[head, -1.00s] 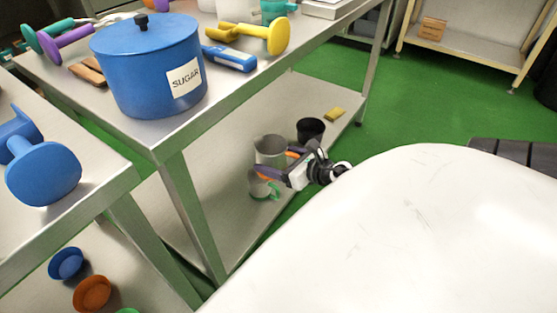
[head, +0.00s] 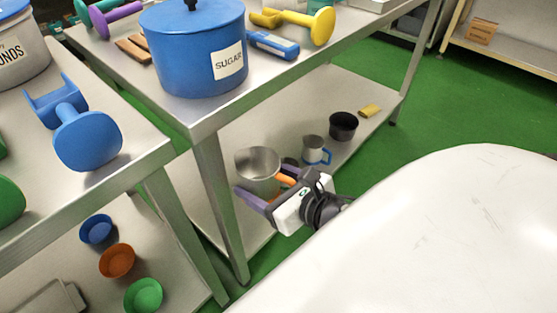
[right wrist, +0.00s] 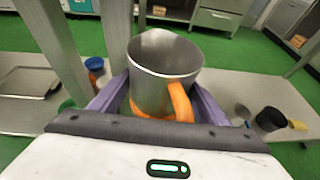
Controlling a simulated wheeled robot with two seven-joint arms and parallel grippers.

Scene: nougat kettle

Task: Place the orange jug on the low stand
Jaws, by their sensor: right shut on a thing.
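The orange jug is a grey metal jug (head: 258,163) with an orange handle (head: 285,180). My right gripper (head: 270,192) is shut on it, a purple finger on either side. In the right wrist view the jug (right wrist: 162,68) stands roughly upright between the purple fingers, open top up, its orange handle toward the camera. Its base is hidden, so I cannot tell its height above the lower shelf. I cannot make out a low stand. My left gripper is out of view.
The steel table's lower shelf (head: 330,100) carries a blue-handled jug (head: 314,150), a black pot (head: 343,126) and a yellow block (head: 369,110). A table leg (head: 220,210) stands left of the held jug. Coloured bowls (head: 117,260) sit on the left table's lower shelf.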

